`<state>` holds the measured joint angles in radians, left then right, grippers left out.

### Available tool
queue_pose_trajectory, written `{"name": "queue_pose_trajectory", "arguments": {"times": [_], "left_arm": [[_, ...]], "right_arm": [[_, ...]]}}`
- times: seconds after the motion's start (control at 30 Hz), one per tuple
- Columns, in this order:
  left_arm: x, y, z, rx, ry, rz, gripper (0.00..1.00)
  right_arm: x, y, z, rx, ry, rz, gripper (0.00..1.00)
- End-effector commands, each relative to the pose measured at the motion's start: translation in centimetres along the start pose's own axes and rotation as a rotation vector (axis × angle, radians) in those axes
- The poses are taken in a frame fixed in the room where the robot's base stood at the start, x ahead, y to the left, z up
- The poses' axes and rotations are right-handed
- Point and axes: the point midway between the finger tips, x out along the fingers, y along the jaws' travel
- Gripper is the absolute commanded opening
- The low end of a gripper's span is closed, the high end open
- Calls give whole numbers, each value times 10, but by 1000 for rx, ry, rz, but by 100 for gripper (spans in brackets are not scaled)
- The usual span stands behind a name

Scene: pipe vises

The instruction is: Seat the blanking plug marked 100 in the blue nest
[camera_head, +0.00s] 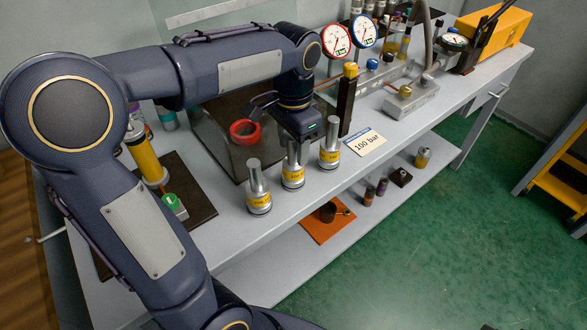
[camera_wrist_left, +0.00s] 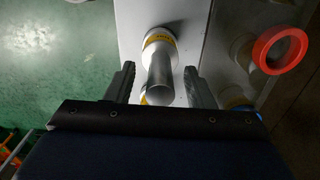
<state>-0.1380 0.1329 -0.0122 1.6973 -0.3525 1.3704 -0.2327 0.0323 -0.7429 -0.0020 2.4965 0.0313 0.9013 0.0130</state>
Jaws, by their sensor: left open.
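Three silver blanking plugs with yellow labels stand upright in a row on the grey bench: a near one (camera_head: 258,192), a middle one (camera_head: 292,176) and a far one (camera_head: 330,146). Their label markings are too small to read. My left gripper (camera_head: 299,138) is over the row, close above the middle plug. In the left wrist view, the open left gripper (camera_wrist_left: 160,72) has a plug's stem (camera_wrist_left: 160,75) between its fingers, without visible contact. Another yellow label shows partly behind that stem. My right gripper is out of view.
A dark box with a red ring (camera_head: 245,131) stands behind the plugs. A "100 bar" card (camera_head: 363,143) lies to their right. Red-rimmed (camera_head: 337,40) and blue-rimmed (camera_head: 363,30) gauges and a metal block (camera_head: 411,98) stand farther back. The bench's front edge is close to the plugs.

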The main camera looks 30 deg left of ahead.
Motion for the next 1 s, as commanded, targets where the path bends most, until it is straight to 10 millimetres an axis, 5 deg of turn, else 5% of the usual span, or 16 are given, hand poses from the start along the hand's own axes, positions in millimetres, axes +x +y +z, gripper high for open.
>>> {"name": "queue_pose_trajectory", "arguments": {"times": [0.3, 0.7, 1.0], "left_arm": [[7, 0, 0, -1, 1, 0, 49], [7, 0, 0, 0, 1, 0, 0], [6, 0, 0, 0, 2, -1, 0]], "right_arm": [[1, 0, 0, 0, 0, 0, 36], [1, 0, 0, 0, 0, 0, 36], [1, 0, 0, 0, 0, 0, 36]]}}
